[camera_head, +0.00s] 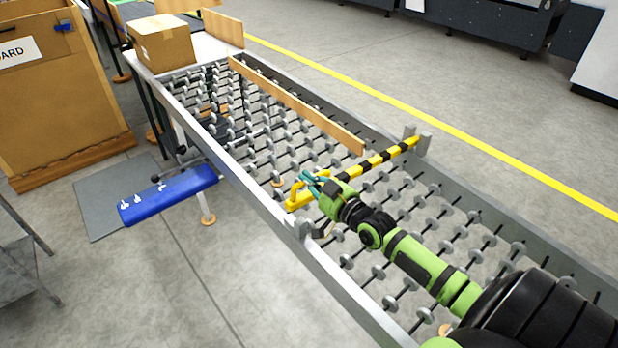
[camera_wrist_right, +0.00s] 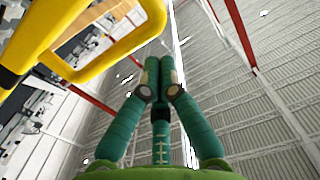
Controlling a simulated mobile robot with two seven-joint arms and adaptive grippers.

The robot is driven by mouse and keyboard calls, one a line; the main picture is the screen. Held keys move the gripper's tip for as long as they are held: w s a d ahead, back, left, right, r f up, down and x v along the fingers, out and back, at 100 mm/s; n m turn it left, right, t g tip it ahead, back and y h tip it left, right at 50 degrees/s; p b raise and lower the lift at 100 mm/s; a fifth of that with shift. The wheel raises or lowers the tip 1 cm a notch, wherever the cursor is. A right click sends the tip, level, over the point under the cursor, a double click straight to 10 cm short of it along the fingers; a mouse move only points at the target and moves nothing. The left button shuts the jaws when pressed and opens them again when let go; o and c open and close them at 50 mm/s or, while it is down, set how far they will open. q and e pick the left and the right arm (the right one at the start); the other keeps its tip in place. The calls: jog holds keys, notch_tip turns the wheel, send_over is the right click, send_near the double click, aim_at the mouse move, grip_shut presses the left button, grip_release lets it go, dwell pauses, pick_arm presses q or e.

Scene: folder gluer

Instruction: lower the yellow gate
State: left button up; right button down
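The yellow gate (camera_head: 372,161) is a yellow and black striped bar reaching across the roller conveyor. Its far end is at grey upright plates (camera_head: 424,144) on the far rail. Its other end carries a yellow loop handle (camera_head: 293,197), near the near rail; the handle fills the upper left of the right wrist view (camera_wrist_right: 148,42). My right gripper (camera_head: 310,178) is beside the handle, its teal fingers drawn together (camera_wrist_right: 160,62). The fingertips are close to the loop; I see nothing held between them, and cannot tell whether they touch it. My left gripper is out of view.
The roller conveyor (camera_head: 330,262) runs diagonally under my right arm. A wooden guide strip (camera_head: 300,108) lies along it beyond the gate. A cardboard box (camera_head: 160,42) stands at its far end. A small grey bracket (camera_head: 304,228) sits on the near rail. A blue platform (camera_head: 168,194) is at left.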

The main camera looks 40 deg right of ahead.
aim_at(306, 202)
jog(key=shift+f, duration=0.25)
jog(key=f+b, duration=0.2)
jog(key=f, duration=0.1)
jog(key=a+f+b, duration=0.1)
jog(key=f+b, duration=0.2)
jog(key=shift+s+a+f, duration=0.15)
jog(key=shift+s+f, duration=0.05)
jog(key=shift+f, duration=0.2)
jog(key=shift+s+r, duration=0.1)
